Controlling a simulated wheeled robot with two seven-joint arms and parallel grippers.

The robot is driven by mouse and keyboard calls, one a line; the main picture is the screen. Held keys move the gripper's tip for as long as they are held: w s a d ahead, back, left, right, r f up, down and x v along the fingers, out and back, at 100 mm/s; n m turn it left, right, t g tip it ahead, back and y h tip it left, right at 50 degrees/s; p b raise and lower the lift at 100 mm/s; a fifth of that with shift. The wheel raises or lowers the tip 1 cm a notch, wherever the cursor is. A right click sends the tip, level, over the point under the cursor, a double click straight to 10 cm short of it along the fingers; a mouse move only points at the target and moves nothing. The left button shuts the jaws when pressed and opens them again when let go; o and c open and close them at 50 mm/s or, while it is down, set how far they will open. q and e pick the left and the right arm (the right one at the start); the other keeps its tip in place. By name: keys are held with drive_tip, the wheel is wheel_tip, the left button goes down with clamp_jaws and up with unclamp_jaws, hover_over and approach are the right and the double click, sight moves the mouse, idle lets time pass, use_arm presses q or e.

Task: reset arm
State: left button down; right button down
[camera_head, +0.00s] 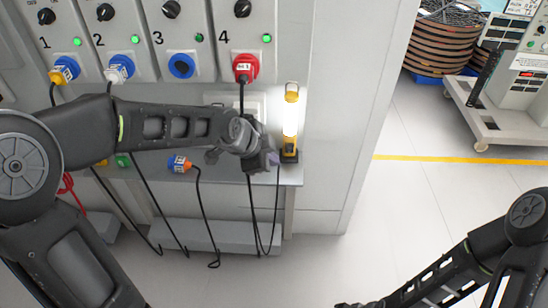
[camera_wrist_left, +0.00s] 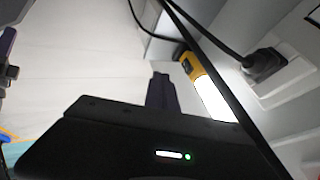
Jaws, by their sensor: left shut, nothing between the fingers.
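My left arm reaches in from the left across the front of the grey panel. My left gripper (camera_head: 266,161) is shut and empty, over the ledge just left of the yellow work lamp. In the left wrist view its dark purple fingers (camera_wrist_left: 161,92) stand together with nothing between them. My right arm (camera_head: 455,270) comes in at the lower right, held low over the floor. Its end (camera_head: 362,304) is cut off by the bottom edge, so its fingers cannot be made out.
The lit work lamp (camera_head: 290,125) stands on the ledge (camera_head: 225,174). A red plug (camera_head: 245,68) sits in socket 4. Black cables hang below the ledge, near my left gripper. A cart (camera_head: 505,115) stands at the right; floor between is clear.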

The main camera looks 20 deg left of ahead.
idle(0.4)
use_arm(q)
drive_tip(key=s+d+f+n+p, duration=0.3)
drive_tip(key=f+n, duration=0.3)
drive_tip(key=n, duration=0.1)
drive_tip(key=s+d+f+n+p, duration=0.3)
drive_tip(key=f+n, duration=0.3)
drive_tip(key=s+d+f+n+g+p, duration=0.1)
drive_tip(key=s+d+f+g+p, duration=0.1)
drive_tip(key=s, duration=0.7)
drive_tip(key=s+d+f+n+g+h+p, duration=0.1)
drive_tip(key=s+d+f+g+p, duration=0.1)
drive_tip(key=s+f, duration=0.4)
drive_tip(key=s+g+p, duration=0.1)
drive_tip(key=s, duration=0.3)
drive_tip(key=shift+d+f+n+g, duration=0.15)
drive_tip(key=shift+d+n+g, duration=0.05)
drive_tip(key=shift+n+g, duration=0.2)
drive_tip(key=shift+w, duration=0.1)
